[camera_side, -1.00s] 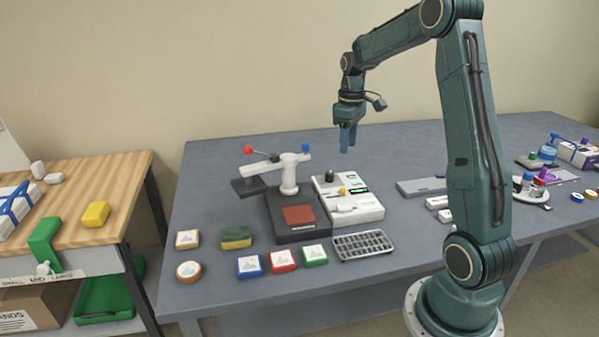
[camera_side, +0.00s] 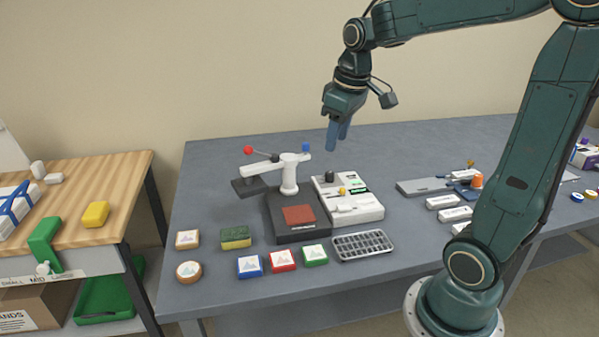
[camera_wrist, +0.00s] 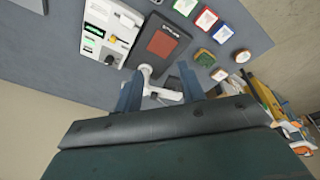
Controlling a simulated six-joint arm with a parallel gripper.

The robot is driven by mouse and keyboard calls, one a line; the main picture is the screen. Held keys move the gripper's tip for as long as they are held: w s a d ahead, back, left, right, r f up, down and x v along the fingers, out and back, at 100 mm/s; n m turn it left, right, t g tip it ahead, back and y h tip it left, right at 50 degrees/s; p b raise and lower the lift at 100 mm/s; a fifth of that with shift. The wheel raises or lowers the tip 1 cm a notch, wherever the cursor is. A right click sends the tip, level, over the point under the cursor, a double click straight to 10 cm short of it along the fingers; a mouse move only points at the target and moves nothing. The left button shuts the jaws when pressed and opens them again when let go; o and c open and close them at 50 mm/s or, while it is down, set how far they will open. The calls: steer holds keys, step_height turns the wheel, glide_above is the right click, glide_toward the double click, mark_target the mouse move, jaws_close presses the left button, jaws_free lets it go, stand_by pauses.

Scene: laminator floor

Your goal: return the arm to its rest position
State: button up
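My gripper (camera_side: 337,143) hangs in the air above the back part of the grey table, its blue fingers pointing down. In the wrist view its two fingers (camera_wrist: 160,74) stand apart with a gap between them, and nothing is held. The white lever of the heat press (camera_side: 289,177) shows beyond that gap, below the gripper and apart from it. The wrist view also shows the press's reddish plate (camera_wrist: 165,44). My forearm reaches in from the upper right.
A white machine (camera_side: 350,204) stands right of the press. A metal grid tray (camera_side: 362,245), several small coloured-edged blocks (camera_side: 283,260) and a green-yellow sponge (camera_side: 236,237) lie in front. A wooden side table (camera_side: 75,210) stands left. My arm hides part of the right side.

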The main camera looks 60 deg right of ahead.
steer(key=s+a+t+y, duration=0.1)
steer(key=s+a+t, duration=0.2)
steer(key=s+a, duration=0.9)
steer(key=shift+s+f, duration=0.3)
steer(key=shift+f, duration=0.05)
